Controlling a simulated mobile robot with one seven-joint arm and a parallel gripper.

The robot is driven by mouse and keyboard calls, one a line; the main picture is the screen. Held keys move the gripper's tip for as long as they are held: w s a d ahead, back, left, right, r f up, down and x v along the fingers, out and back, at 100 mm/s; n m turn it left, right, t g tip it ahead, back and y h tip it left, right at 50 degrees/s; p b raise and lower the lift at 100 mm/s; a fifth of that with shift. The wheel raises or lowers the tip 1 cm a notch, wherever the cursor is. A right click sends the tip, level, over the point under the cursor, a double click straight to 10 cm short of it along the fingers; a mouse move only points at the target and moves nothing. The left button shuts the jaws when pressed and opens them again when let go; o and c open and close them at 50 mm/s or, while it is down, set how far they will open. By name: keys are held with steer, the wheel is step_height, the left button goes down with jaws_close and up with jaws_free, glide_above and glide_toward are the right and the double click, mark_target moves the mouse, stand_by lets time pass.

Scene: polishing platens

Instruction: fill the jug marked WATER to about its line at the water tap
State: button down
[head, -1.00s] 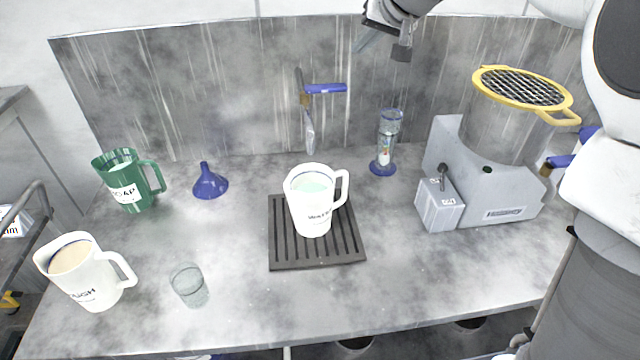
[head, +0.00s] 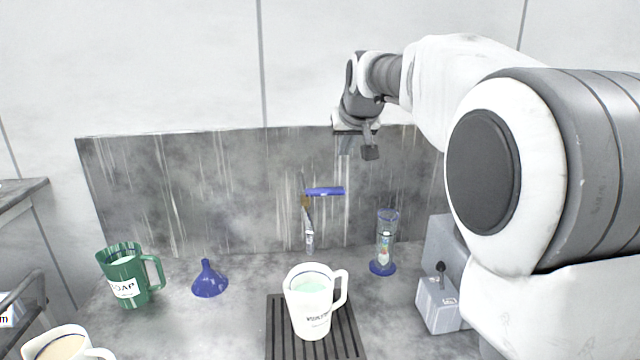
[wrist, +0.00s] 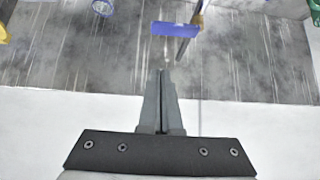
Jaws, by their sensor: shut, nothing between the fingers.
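The white jug marked WATER (head: 310,318) stands upright on a black slatted drain mat (head: 276,335), its handle to the right. Pale green-blue liquid shows inside; I cannot tell its level against the line. The water tap (head: 307,212) is on the grey splashback behind the jug, with its blue lever (head: 325,191) pointing right. Whether water runs from the spout is unclear. My gripper (head: 370,152) is shut and empty, above and right of the lever in the head view. In the wrist view, the shut fingers (wrist: 163,75) appear close below the lever (wrist: 176,29).
A green SOAP jug (head: 125,277) and a blue funnel (head: 208,280) stand to the left, with a cream-filled white jug (head: 62,345) at the lower left. A clear cylinder with a blue base (head: 384,245) stands right of the tap. A grey box (head: 437,303) is farther right, partly behind my arm.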

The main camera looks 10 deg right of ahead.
steer(key=shift+w, duration=0.1)
stand_by(0.4)
steer(key=p, duration=0.1)
glide_above(341, 192)
step_height(341, 192, down, 7)
steer(key=shift+a+f, duration=0.2)
steer(key=shift+f, duration=0.4)
steer(key=shift+a+f, duration=0.15)
steer(key=shift+f, duration=1.2)
steer(key=shift+f, duration=0.1)
steer(key=shift+d+f+m+y+b, duration=0.35)
steer(key=shift+f+b, duration=0.4)
steer(key=shift+b, duration=0.35)
steer(key=f+y+b, duration=0.1)
steer(key=y+b, duration=0.1)
steer(key=b, duration=0.2)
steer(key=shift+d+f+m, duration=0.15)
steer(key=shift+f+m, duration=0.2)
steer(key=shift+r, duration=0.25)
